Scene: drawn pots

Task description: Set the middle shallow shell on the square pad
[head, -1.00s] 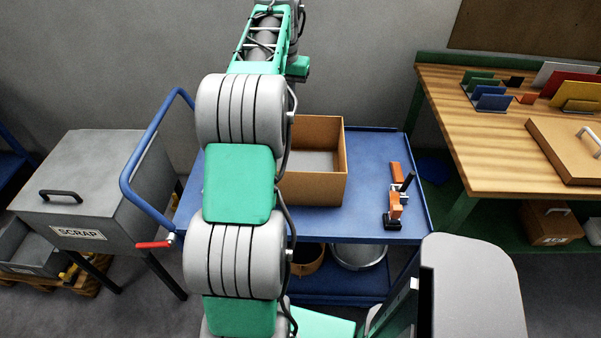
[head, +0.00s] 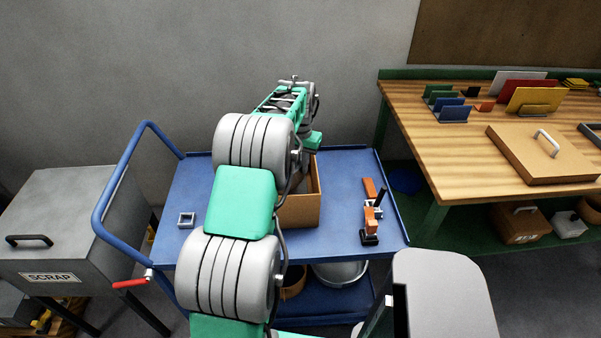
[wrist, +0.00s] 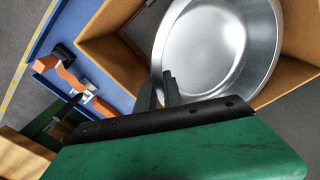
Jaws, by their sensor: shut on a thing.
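In the wrist view my gripper (wrist: 158,92) is shut on the near rim of a round, shiny metal shell (wrist: 215,45). The shell is wide and shallow, with its inside facing the camera, over the cardboard box (wrist: 108,20). I cannot tell whether it touches the box. In the head view my arm hides the shell and the gripper. A small grey square piece (head: 187,220) with a raised rim lies on the left of the blue cart top (head: 340,195). I cannot tell whether it is the square pad.
The box (head: 303,208) stands mid-cart, partly behind my arm. A metal pot (head: 340,274) sits on the lower shelf. The wooden bench (head: 440,150) is at right, the scrap bin (head: 60,225) at left.

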